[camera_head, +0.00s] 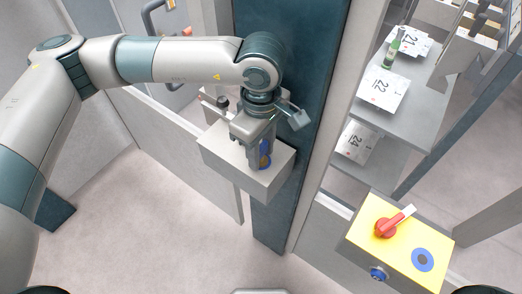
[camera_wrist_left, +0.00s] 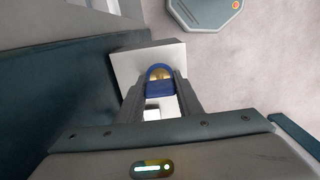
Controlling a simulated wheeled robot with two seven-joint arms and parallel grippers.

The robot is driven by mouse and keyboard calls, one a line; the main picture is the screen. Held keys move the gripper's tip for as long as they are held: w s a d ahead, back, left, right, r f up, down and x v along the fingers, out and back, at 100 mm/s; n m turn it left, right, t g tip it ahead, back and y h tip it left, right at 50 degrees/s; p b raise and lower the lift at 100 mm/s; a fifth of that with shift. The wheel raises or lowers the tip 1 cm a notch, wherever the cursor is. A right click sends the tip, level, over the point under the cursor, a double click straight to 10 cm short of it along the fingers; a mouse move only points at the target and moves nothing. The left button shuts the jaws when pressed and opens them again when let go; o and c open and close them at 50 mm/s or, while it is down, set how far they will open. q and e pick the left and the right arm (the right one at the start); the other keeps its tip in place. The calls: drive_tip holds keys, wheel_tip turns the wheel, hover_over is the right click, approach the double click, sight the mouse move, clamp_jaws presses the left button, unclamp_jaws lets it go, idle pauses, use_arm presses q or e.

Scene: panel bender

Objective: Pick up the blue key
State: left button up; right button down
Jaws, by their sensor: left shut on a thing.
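The blue key (camera_wrist_left: 160,87) shows in the left wrist view between the two fingers of my left gripper (camera_wrist_left: 161,92), with a gold-coloured part at its far end. My left gripper (camera_head: 262,150) is shut on it. In the head view the blue key (camera_head: 265,161) is partly hidden behind the fingers. Gripper and key are at the white box (camera_head: 225,160) mounted on the dark teal post. I cannot tell whether the key is still seated in the box. My right gripper is not in view.
A yellow-topped control box (camera_head: 400,248) with a red rotary switch (camera_head: 386,228) and a blue button (camera_head: 378,273) stands at the lower right. Grey shelves (camera_head: 415,125) with numbered white plates and a green bottle (camera_head: 391,52) are at the upper right. The floor at lower left is clear.

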sight(265, 162)
use_arm(q)
drive_tip(key=shift+r, duration=0.1)
drive_tip(key=shift+r+b, duration=0.85)
drive_tip(key=shift+b, duration=0.05)
drive_tip(key=shift+s+d+r+b, duration=0.15)
drive_tip(key=shift+d+r+b, duration=0.1)
drive_tip(key=shift+r+b, duration=0.3)
drive_tip(key=shift+s+d+r+b, duration=0.2)
drive_tip(key=shift+r+b, duration=0.15)
drive_tip(key=shift+r, duration=0.25)
drive_tip(key=s+d+r+b, duration=0.4)
drive_tip(key=s+d+r, duration=0.2)
drive_tip(key=d, duration=0.2)
drive_tip(key=shift+s+r+b, duration=0.3)
drive_tip(key=shift+s+r, duration=0.1)
